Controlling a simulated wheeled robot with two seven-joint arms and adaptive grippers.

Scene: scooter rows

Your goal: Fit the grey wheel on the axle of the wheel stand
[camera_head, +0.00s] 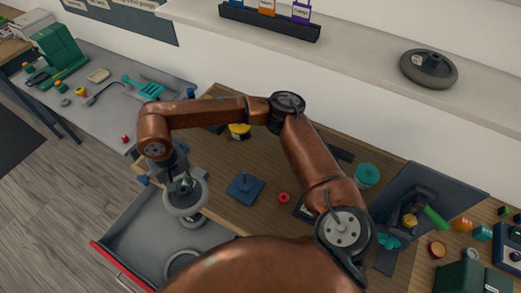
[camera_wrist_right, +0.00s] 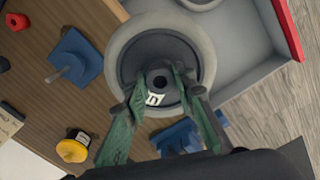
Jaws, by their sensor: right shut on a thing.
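The grey wheel (camera_head: 186,210) has a light tyre and a dark hub; it also shows in the right wrist view (camera_wrist_right: 206,45). My right gripper (camera_head: 184,184) is shut on its hub and holds it over the open drawer. In the wrist view the green fingers (camera_wrist_right: 162,85) close around the hub, with a small white label beside them. The wheel stand (camera_head: 245,188) is a blue square base with a short axle, on the wooden worktop. It also shows in the wrist view (camera_wrist_right: 87,52), apart from the wheel, with its axle bare. My left gripper is not in view.
The grey drawer (camera_head: 145,233) with a red front holds other wheels, one ring (camera_head: 182,264) near the bottom. A red ring (camera_head: 284,198) lies right of the stand. A yellow-and-black item (camera_head: 240,131) stands behind it.

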